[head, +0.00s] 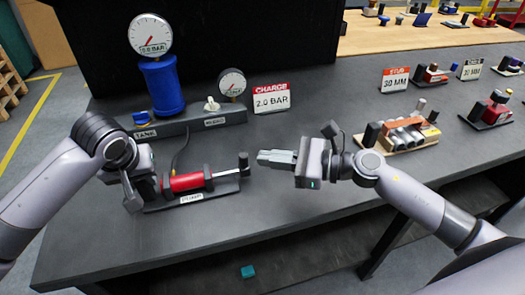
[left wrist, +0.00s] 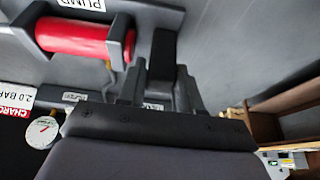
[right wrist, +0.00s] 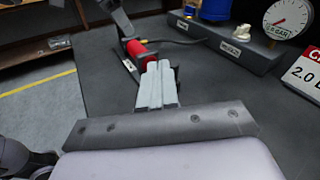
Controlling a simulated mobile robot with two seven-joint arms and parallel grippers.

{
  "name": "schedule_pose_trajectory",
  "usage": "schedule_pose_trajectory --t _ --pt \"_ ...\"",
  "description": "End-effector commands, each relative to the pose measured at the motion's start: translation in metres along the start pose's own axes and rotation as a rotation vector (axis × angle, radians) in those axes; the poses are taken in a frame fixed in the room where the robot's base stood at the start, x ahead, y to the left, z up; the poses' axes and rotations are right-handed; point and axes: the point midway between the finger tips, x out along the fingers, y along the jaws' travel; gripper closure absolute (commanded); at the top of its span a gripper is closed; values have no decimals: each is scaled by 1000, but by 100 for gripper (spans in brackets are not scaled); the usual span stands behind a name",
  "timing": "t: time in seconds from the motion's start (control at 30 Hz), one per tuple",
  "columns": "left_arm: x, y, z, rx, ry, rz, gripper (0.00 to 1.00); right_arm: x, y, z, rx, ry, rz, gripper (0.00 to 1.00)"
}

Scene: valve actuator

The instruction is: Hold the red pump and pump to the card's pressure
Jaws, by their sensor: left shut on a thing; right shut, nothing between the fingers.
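The red pump (head: 188,182) lies on its dark base on the bench in the head view. Its rod runs right to an upright dark handle (head: 243,163). My left gripper (head: 156,188) is at the pump's left end, shut on a dark block (left wrist: 163,55) beside the red barrel (left wrist: 70,38). My right gripper (head: 264,157) is shut and empty, its tips just right of the handle; contact cannot be told. In the right wrist view its fingers (right wrist: 157,85) are together, with the red pump (right wrist: 141,54) beyond. The red-and-white charge card (head: 271,98) reads 2.0 BAR.
A blue tank (head: 162,86) with a gauge (head: 150,35), apparently reading 0.0 BAR, stands behind the pump. A smaller gauge (head: 232,82) and a pale knob (head: 211,104) share its base. A rack of cylinders (head: 402,134) stands right. The bench front is clear.

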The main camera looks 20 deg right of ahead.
Motion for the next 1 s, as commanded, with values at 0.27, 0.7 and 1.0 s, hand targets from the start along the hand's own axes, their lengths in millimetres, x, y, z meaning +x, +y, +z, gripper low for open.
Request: schedule_pose_trajectory --t 0.27,0.7,1.0 --pt "1 1 2 3 -5 2 100 -44 -41 4 11 191 193 100" --pt "1 1 2 3 -5 2 100 -96 -69 13 77 379 308 100" --pt "1 1 2 3 -4 2 100 -58 -54 -2 82 379 314 100"
